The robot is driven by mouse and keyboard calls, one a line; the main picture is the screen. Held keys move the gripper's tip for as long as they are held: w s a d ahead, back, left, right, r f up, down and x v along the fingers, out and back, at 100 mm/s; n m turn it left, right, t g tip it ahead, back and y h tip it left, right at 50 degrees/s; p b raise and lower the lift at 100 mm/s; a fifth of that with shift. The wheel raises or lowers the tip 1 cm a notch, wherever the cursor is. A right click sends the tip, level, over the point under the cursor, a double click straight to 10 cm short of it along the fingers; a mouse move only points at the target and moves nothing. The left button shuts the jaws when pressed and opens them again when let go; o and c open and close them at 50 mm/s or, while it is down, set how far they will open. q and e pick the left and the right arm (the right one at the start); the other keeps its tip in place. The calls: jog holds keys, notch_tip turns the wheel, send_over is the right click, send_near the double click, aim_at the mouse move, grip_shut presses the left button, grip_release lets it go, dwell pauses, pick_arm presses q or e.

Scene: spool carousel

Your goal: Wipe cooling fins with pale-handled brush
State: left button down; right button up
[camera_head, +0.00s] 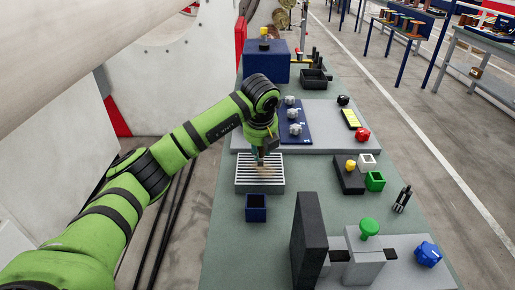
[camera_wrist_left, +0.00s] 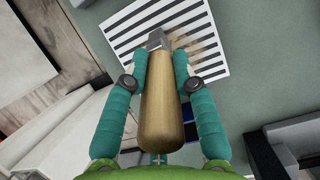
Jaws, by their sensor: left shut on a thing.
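The cooling fins are a pale block with dark slots (camera_head: 245,184) on the green bench top in the head view. They also show in the left wrist view (camera_wrist_left: 128,30). My left gripper (camera_head: 262,153) is over the fins. In the wrist view its teal fingers (camera_wrist_left: 161,82) are shut on the brush's pale wooden handle (camera_wrist_left: 160,125). The brush (camera_head: 264,165) points down at the fins. A grey metal collar shows at its far end, with tan bristles beside it over the slots. I cannot tell whether the bristles press on the fins. My right gripper is not in view.
A small blue bin (camera_head: 256,214) stands just in front of the fins. A tall dark panel (camera_head: 309,240) stands nearer, beside a grey fixture with a green knob (camera_head: 369,227). A grey raised plate with a blue knob strip (camera_head: 295,132) lies behind.

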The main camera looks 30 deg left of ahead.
pick_arm(q)
jog(key=shift+s+d+f+b, duration=0.1)
jog(key=shift+s+d+b, duration=0.75)
jog(key=shift+s+d, duration=0.4)
jog(key=shift+w+a, duration=0.45)
jog(key=shift+w, duration=0.4)
jog(key=shift+w+a, duration=0.4)
jog(key=shift+w, duration=0.45)
jog(key=shift+w+d, duration=0.25)
jog(key=shift+d, duration=0.25)
jog(key=shift+s+d, duration=0.2)
jog(key=shift+d, duration=0.05)
jog(key=shift+s+d+b, duration=0.2)
jog(key=shift+s+d, duration=0.1)
jog(key=shift+s, duration=0.4)
jog(key=shift+s+d+b, duration=0.25)
jog(key=shift+s+d, duration=0.05)
jog(key=shift+s, duration=0.35)
jog(key=shift+s+d+b, duration=0.2)
jog(key=shift+s+d, duration=0.1)
jog(key=shift+s, duration=0.4)
jog(key=shift+s+d, duration=0.25)
jog(key=shift+s, duration=0.3)
jog(key=shift+s+d, duration=0.25)
jog(key=shift+s, duration=0.25)
